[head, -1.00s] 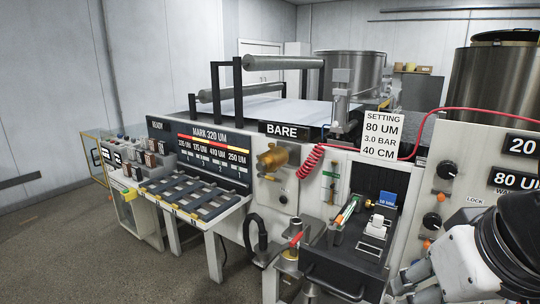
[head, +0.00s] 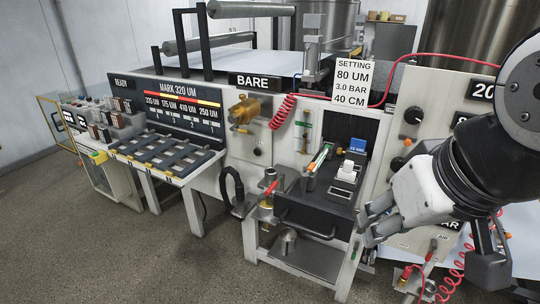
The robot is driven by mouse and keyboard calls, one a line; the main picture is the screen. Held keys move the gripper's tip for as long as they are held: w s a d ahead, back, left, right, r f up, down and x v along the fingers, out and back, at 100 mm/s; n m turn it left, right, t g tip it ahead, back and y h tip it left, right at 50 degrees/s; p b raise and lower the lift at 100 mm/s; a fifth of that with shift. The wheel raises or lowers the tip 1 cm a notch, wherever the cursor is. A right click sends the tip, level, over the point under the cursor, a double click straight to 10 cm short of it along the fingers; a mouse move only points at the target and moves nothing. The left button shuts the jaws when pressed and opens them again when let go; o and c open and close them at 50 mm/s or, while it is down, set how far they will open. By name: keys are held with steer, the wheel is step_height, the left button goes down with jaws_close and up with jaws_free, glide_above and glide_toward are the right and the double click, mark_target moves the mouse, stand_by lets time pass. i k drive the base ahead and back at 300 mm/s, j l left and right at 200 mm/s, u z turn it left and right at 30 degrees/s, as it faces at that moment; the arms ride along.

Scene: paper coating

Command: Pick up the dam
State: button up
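No part is labelled as the dam, so I cannot tell for sure which one it is. A small white block (head: 346,171) stands in the dark tray (head: 318,217) at the front of the machine. A blue-labelled piece (head: 356,148) sits just behind it, and a green and orange stick-like tool (head: 318,158) lies to its left. My gripper (head: 366,222) is at the right, just right of the tray's front corner and apart from the block. Its fingers look spread, with nothing visible between them.
A slotted rack (head: 165,155) juts from the machine's left part, with a bench of small blocks (head: 100,125) beyond. A setting card (head: 352,83) stands above the tray. A control panel (head: 420,120) and red coiled hose (head: 455,285) are near my arm. Floor at front left is clear.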

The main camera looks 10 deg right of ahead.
mark_target(346, 173)
steer(key=i+l+u, duration=0.1)
steer(key=i+l, duration=0.25)
steer(key=i+l+u, duration=0.15)
steer(key=i+l, duration=0.15)
steer(key=l, duration=0.2)
steer(key=i+l+u, duration=0.1)
steer(key=i+l, duration=0.15)
steer(key=l, duration=0.25)
